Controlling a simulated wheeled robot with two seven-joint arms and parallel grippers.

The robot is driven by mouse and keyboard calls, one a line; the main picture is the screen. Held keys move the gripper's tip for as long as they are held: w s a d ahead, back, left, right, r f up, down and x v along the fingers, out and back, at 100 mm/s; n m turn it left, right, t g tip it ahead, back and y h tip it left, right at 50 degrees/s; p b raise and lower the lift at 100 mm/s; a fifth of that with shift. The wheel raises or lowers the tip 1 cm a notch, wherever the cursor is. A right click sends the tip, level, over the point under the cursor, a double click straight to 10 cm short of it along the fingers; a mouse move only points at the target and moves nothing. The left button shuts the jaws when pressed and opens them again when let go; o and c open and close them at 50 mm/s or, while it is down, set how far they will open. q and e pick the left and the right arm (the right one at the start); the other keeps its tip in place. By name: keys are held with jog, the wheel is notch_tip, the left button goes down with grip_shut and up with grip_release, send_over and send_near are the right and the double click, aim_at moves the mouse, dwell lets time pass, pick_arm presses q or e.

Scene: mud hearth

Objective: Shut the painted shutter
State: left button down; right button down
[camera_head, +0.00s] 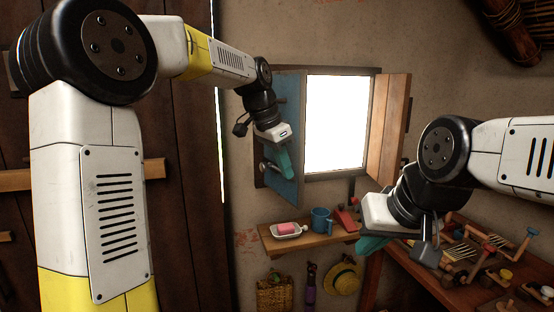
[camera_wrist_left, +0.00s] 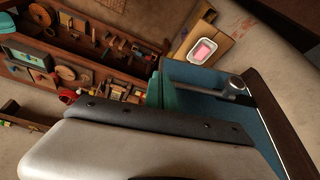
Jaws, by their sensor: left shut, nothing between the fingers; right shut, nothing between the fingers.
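The painted shutter is a blue panel (camera_head: 285,122) on the left side of the bright window opening (camera_head: 336,122). It stands swung open, at an angle to the wall. It also shows as a blue panel in the left wrist view (camera_wrist_left: 258,125), with a metal knob and bar (camera_wrist_left: 237,87) on it. My left gripper (camera_head: 285,165), with teal fingers, is shut and empty in front of the blue panel. I cannot tell whether it touches it. The teal fingers show in the left wrist view (camera_wrist_left: 160,92). My right gripper (camera_head: 372,244) is shut and empty, right of the small shelf.
A bare wooden shutter (camera_head: 388,125) stands open on the window's right. Below, a wooden shelf (camera_head: 310,240) holds a dish with pink soap (camera_head: 289,229) and a blue mug (camera_head: 321,220). A workbench (camera_head: 430,280) with many tools fills the lower right. A basket (camera_head: 274,293) and straw hat (camera_head: 343,277) hang below.

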pick_arm(q)
jog(key=shift+w+d, duration=0.55)
jog(key=shift+d, duration=0.3)
